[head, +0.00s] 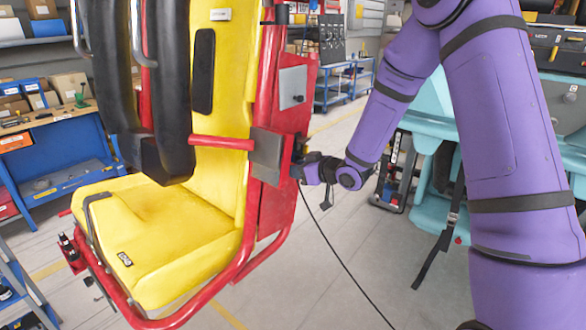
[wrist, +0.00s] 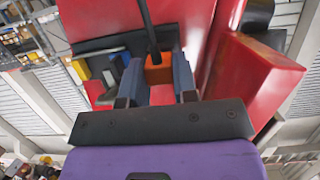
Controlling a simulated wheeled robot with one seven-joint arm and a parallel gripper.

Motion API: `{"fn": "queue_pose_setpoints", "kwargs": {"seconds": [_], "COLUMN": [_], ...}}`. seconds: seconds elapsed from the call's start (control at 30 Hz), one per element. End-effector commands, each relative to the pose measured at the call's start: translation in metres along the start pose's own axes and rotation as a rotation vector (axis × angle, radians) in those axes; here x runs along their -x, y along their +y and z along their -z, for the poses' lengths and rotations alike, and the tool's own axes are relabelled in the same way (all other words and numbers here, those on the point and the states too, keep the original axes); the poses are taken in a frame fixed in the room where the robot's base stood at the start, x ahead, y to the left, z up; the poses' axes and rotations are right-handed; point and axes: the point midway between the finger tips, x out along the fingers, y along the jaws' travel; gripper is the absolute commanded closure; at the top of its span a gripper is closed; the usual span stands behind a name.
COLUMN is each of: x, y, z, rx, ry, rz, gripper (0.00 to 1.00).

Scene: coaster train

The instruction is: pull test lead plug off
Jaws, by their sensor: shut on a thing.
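The test lead plug (wrist: 158,73) appears in the wrist view as an orange block between the two blue-grey fingers of my gripper (wrist: 156,62). A black lead (wrist: 147,22) runs from it toward the top of that view. In the head view my gripper (head: 299,168) is at the right side of the red seat frame (head: 283,200), beside a grey box (head: 267,152). The lead (head: 335,255) hangs below my gripper and runs down to the floor at right. The plug is too small to make out there, and whether it touches its socket cannot be told.
The yellow seat (head: 165,235) with a black restraint (head: 120,80) fills the left. A teal seat unit (head: 430,190) with a hanging strap stands behind my arm. A blue workbench (head: 65,165) is at far left. Open floor (head: 320,275) lies below my gripper.

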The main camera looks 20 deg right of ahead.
Motion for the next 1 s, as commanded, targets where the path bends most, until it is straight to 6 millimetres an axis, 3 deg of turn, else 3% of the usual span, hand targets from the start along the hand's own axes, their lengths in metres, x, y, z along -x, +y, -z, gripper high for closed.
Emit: {"fn": "queue_pose_setpoints", "kwargs": {"seconds": [1.0], "x": [0.03], "y": [0.0], "z": [-0.008], "rx": [0.001], "ry": [0.002], "rz": [0.0], "gripper": [1.0]}}
